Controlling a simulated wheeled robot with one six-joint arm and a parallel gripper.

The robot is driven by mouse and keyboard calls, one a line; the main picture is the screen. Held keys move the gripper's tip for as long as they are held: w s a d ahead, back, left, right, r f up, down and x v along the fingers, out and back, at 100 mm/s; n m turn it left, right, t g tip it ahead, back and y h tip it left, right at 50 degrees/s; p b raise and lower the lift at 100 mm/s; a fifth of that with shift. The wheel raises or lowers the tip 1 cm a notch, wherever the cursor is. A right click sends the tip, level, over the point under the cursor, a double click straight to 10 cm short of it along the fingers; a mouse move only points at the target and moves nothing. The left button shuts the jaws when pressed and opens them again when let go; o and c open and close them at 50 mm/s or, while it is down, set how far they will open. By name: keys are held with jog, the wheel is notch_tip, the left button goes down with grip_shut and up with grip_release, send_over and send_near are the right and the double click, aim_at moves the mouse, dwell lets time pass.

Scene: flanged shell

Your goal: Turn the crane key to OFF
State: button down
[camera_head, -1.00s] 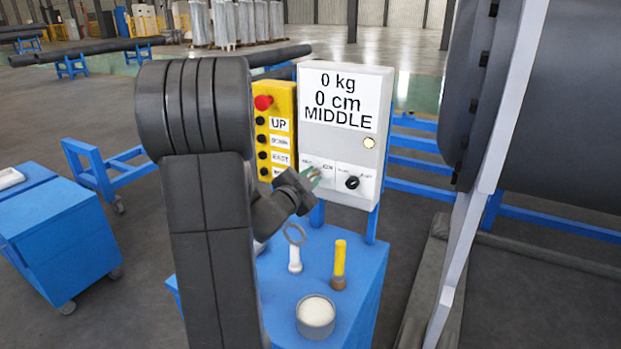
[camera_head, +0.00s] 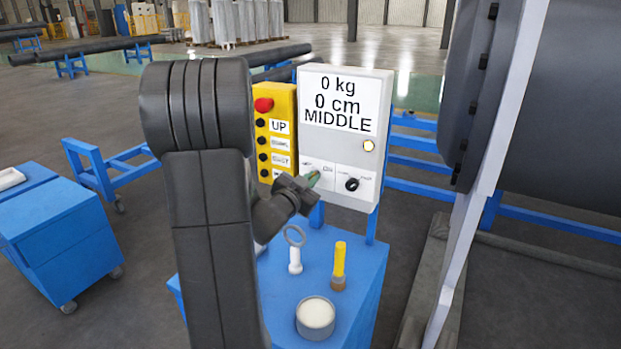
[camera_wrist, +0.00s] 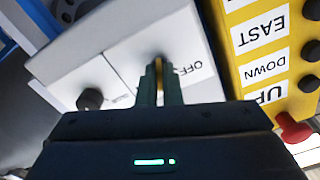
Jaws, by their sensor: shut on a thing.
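The white control box (camera_head: 345,100) stands behind the blue cart top and reads "0 kg, 0 cm, MIDDLE". Its lower panel carries the crane key (camera_wrist: 158,66) on the left and a black knob (camera_head: 352,184) on the right. My gripper (camera_head: 312,178) is at the left switch, its fingers shut on the key. In the wrist view my gripper (camera_wrist: 160,85) covers most of the key; only a thin brass-coloured edge shows between the fingers. An "OFF" label (camera_wrist: 190,70) shows beside the key there. The key's exact angle is hard to tell.
A yellow button pendant (camera_head: 277,135) with a red stop button is just left of the box. The blue cart (camera_head: 262,290) holds a white-based ring stand (camera_head: 295,262), a yellow-handled brush (camera_head: 339,265) and a round tin (camera_head: 315,316). A large dark flanged shell (camera_head: 560,120) stands right.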

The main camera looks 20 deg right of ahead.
jog(key=n+p, duration=0.5)
jog(key=n, duration=0.8)
jog(key=shift+n, duration=0.3)
jog(key=shift+f, duration=0.1)
jog(key=c, duration=1.6)
grip_release()
jog(key=b+v, duration=0.2)
jog(key=v, duration=1.1)
jog(key=shift+s+a+b, duration=0.2)
jog(key=shift+a+b, duration=0.1)
jog(key=shift+a, duration=0.05)
